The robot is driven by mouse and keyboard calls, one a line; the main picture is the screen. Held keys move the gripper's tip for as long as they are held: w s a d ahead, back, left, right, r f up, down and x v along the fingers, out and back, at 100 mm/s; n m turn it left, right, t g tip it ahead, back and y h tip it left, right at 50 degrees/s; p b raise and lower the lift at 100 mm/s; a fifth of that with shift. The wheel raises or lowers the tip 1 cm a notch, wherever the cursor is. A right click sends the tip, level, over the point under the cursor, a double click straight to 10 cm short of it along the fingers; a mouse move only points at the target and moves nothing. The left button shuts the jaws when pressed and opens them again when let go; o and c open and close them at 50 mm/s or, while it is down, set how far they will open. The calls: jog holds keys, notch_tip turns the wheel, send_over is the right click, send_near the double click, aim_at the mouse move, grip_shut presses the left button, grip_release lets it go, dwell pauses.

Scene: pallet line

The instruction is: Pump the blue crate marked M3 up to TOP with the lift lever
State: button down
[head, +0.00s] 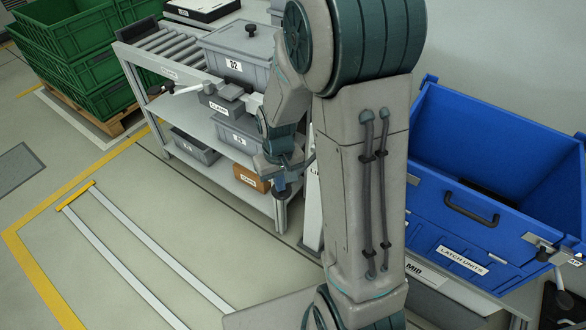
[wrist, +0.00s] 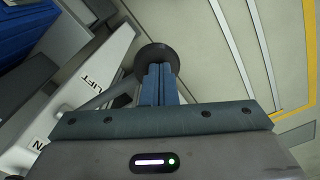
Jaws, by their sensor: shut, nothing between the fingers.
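A large blue crate (head: 432,222) stands at the right in the head view, with a LATCH UNITS label and a dark handle; I cannot read an M3 mark. A blue corner of it shows in the wrist view (wrist: 22,28). A pale panel marked LIFT (wrist: 95,85) stands left of my fingers. A grey bar (wrist: 118,92) runs from it towards a dark round knob (wrist: 152,52), seemingly the lever's end. My gripper (wrist: 160,68) is shut and empty, its tips overlapping the knob; contact cannot be told. My gripper (head: 280,188) also shows in the head view.
A grey shelf bench (head: 190,160) with rollers and grey bins stands left of my gripper. A MID label (head: 414,268) shows below the blue crate, partly behind my arm. Green crates (head: 95,70) stand at the far left. The yellow-lined floor at lower left is open.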

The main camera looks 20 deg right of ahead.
aim_at(280, 195)
jog(key=shift+s+a+f+b, duration=0.1)
jog(key=shift+f+b, duration=0.65)
jog(key=shift+f, duration=0.1)
jog(key=shift+f+b, duration=0.65)
jog(key=shift+f, duration=0.25)
jog(key=shift+s, duration=0.1)
jog(key=shift+f+b, duration=0.7)
jog(key=shift+f, duration=0.15)
